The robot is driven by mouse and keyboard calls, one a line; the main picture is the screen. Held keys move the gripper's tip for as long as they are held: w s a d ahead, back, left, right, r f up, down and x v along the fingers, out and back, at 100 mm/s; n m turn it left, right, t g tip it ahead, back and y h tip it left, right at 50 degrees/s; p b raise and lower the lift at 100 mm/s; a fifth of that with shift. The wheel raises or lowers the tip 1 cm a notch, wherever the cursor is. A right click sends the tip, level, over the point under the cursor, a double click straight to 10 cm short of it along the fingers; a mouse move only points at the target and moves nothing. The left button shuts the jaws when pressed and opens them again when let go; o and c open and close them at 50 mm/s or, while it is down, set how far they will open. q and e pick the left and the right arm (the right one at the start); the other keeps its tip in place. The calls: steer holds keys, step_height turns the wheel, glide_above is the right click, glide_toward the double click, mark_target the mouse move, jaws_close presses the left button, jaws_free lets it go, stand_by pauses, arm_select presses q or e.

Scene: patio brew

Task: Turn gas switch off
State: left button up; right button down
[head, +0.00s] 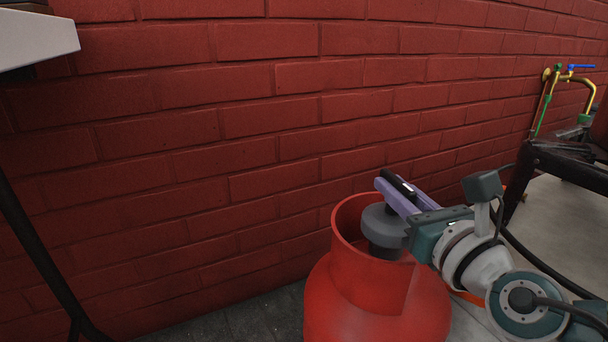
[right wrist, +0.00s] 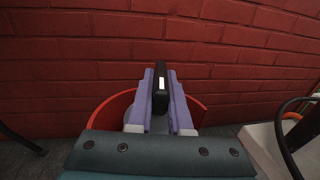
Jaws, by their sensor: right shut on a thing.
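A red gas cylinder (head: 375,300) stands on the ground by the brick wall, with a raised collar around its top. A grey round regulator (head: 384,228) sits inside the collar. The black gas switch (head: 397,184) is on top of it, between the purple fingers of my right gripper (head: 400,192). In the right wrist view the same black switch (right wrist: 160,88) stands upright between both fingers, with a small white mark on it. My right gripper (right wrist: 161,100) is shut on it. The collar's red rim (right wrist: 113,110) shows behind the fingers. My left gripper is not in view.
A red brick wall (head: 200,120) runs close behind the cylinder. A black hose (head: 535,258) curves to the right of my right arm. A dark stand (head: 565,165) and a tap with a blue handle (head: 580,67) are at the right. A white-edged surface (head: 35,42) juts in at top left.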

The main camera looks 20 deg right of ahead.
steer(key=shift+h, duration=0.4)
steer(key=shift+m+g+h+p, duration=0.3)
steer(key=shift+m+h+p, duration=0.4)
steer(key=shift+m+h, duration=0.45)
steer(key=shift+a+m+g+h, duration=0.1)
steer(key=shift+m+g+h, duration=0.5)
steer(key=shift+h, duration=0.65)
steer(key=m+g+h, duration=0.1)
steer(key=m+h, duration=0.1)
steer(key=h, duration=0.1)
steer(key=shift+f+b, duration=0.15)
steer(key=shift+b, duration=0.15)
steer(key=shift+m+g+h+b, duration=0.55)
steer(key=shift+m+g+h, duration=0.5)
steer(key=shift+g+h, duration=0.05)
steer(key=c, duration=0.8)
jaws_free()
steer(key=shift+c, duration=0.2)
